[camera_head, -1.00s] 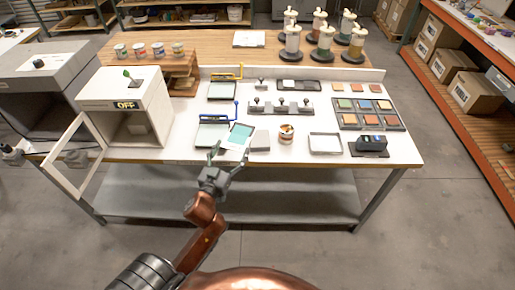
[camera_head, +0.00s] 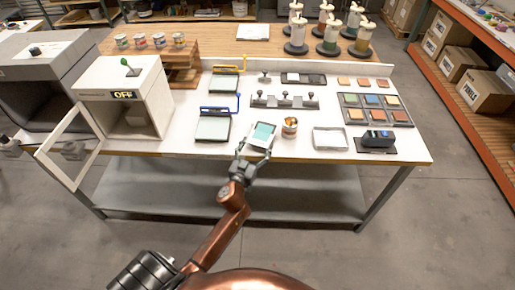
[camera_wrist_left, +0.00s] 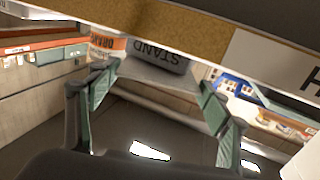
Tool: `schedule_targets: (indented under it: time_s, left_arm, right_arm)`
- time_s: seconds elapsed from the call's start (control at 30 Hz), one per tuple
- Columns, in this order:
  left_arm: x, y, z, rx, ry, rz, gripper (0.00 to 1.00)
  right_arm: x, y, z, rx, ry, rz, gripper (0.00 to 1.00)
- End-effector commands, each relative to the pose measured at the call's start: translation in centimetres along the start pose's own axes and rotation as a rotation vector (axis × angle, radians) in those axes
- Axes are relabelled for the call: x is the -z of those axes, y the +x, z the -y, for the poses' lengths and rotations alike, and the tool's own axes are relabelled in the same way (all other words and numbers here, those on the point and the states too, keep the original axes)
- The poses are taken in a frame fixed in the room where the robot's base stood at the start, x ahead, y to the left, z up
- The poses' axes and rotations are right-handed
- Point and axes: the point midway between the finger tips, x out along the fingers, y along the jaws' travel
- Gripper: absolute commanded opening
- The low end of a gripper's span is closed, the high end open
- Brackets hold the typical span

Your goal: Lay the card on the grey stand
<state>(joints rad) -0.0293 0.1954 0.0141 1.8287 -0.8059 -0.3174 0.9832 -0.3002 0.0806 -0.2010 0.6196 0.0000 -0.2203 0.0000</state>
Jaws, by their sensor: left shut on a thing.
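The card (camera_head: 263,133), white with a teal patch, is at the front edge of the white table. My left gripper (camera_head: 254,148) has a finger at either side of the card's near end and is shut on it. In the left wrist view, a pale sheet (camera_wrist_left: 160,77), likely the card, spans between the fingers. A grey block lettered STAND, the grey stand (camera_wrist_left: 170,52), shows upside down just beyond it. In the head view the card hides the stand. I cannot tell whether the card touches it. My right gripper is not in view.
A copper-coloured cup (camera_head: 290,127) stands close to the right of the card. A white tray (camera_head: 330,139) and a dark device (camera_head: 376,141) are further right. A panel with a blue frame (camera_head: 213,128) lies to the left, beside the open light box (camera_head: 125,95).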

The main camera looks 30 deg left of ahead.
Motion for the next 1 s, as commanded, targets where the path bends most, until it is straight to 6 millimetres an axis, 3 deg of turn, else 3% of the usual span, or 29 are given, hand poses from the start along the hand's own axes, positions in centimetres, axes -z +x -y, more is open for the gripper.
schedule_targets:
  time_s: [0.4, 0.43, 0.6, 0.7, 1.0]
  left_arm:
    - [-0.72, -0.02, 0.0, 0.0, 0.0, -0.002, 0.49]
    - [-0.76, -0.03, 0.01, 0.0, 0.0, -0.002, 0.72]
    - [-0.64, -0.03, 0.02, 0.0, 0.0, -0.002, 0.84]
    - [-0.64, -0.03, 0.02, 0.0, 0.0, -0.002, 0.89]
    - [-0.4, -0.03, 0.03, 0.0, 0.001, -0.002, 0.89]
  right_arm:
    - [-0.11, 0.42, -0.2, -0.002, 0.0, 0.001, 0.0]
    - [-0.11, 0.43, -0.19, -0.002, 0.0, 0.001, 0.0]
    - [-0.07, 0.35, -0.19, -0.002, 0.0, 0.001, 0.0]
    - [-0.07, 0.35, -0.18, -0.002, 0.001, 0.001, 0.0]
    - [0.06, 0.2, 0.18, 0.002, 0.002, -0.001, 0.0]
